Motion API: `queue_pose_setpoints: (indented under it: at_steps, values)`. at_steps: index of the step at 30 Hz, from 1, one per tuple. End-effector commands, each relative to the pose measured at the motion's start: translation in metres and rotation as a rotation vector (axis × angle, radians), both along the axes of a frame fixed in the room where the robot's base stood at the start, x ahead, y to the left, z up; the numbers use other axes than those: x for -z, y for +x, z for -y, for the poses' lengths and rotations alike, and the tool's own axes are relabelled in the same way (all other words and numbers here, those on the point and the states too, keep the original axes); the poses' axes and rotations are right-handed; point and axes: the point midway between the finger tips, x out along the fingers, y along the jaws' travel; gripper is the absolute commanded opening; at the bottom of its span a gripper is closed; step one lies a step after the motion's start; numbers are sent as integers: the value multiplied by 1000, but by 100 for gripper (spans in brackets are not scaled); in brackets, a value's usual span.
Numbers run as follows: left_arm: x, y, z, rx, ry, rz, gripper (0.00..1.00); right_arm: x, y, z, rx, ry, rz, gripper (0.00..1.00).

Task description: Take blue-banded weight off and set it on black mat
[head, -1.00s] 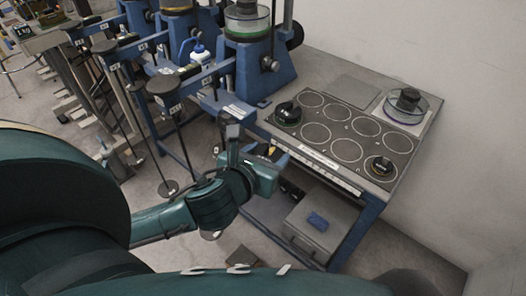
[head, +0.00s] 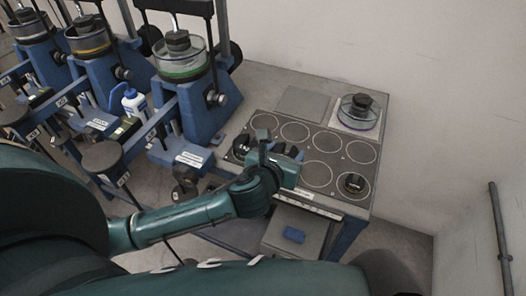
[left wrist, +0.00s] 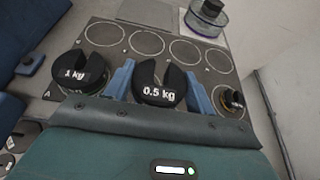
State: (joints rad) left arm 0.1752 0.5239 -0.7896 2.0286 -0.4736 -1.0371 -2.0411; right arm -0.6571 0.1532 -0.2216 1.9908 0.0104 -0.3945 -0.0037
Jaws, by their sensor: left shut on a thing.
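My left gripper (head: 279,153) is over the front middle of a dark panel with white circles (head: 320,174), which may be the black mat. It is shut on a black slotted weight marked 0.5 kg (left wrist: 158,92), seen between its blue fingers in the left wrist view. I see no blue band on this weight; its lower side is hidden, and I cannot tell if it touches the panel. A black 1 kg weight (left wrist: 78,74) sits left of it. A small yellow-banded weight (head: 353,184) sits at the right. My right gripper is not in view.
A clear dish with a blue-purple rim (head: 358,112) holds a black weight at the back right. A grey plate (head: 303,104) lies behind the panel. Blue lever frames (head: 190,105) stand at the left, one with a green-banded dish (head: 181,66). Several circles are empty.

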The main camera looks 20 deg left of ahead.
Motion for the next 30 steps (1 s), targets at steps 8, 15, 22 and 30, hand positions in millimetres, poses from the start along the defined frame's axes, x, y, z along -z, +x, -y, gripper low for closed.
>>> queue_pose_setpoints:
  at_steps: [8, 15, 22, 30]
  values:
    - [0, 28, 23, 22, 13, 12, 25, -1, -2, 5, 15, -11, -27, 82]
    - [14, 30, 25, 24, 14, 13, 25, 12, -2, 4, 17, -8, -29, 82]
    - [38, 30, 25, 24, 12, 13, 25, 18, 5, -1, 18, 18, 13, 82]
    - [57, 30, 25, 24, 13, 14, 25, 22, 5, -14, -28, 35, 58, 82]
